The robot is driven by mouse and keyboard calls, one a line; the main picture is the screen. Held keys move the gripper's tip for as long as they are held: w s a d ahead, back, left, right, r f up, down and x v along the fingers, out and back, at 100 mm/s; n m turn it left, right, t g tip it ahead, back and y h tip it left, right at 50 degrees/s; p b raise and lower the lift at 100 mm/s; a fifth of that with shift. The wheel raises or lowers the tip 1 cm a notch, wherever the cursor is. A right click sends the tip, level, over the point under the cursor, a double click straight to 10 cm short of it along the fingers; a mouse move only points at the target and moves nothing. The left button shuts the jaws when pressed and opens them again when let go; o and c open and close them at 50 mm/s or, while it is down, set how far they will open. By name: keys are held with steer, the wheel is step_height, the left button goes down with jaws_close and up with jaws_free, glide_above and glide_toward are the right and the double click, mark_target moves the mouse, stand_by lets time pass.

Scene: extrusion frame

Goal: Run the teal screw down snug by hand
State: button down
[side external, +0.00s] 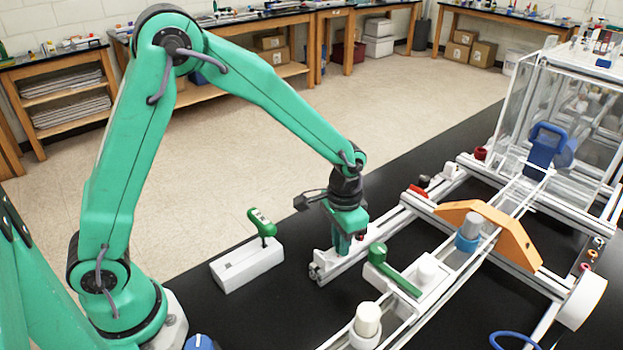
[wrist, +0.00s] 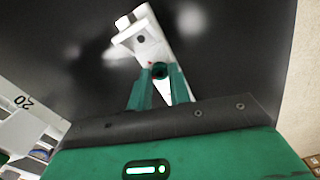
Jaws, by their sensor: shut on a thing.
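My gripper (side external: 345,247) points down at the near end of a pale extrusion rail (side external: 345,263), over a white bracket there. In the wrist view my gripper (wrist: 160,78) has its two green fingers closed around a small dark round head with a teal tint, the teal screw (wrist: 160,70). The screw sits at the white bracket (wrist: 150,45), which has a dark hole farther along and a small red mark beside the screw. In the side view the fingers hide the screw. I cannot tell how far it is seated.
A green-handled tool (side external: 262,222) stands in a white block (side external: 247,264) left of the gripper. A green lever (side external: 393,272) lies to its right, close by. An orange arch (side external: 492,230) spans the frame farther right. Black bench top is clear between block and rail.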

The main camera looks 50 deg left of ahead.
steer(key=m, duration=0.6)
steer(key=shift+r, duration=0.1)
steer(key=shift+m, duration=0.3)
steer(key=c, duration=1.3)
jaws_free()
step_height(320, 180, up, 8)
steer(key=shift+f, duration=0.1)
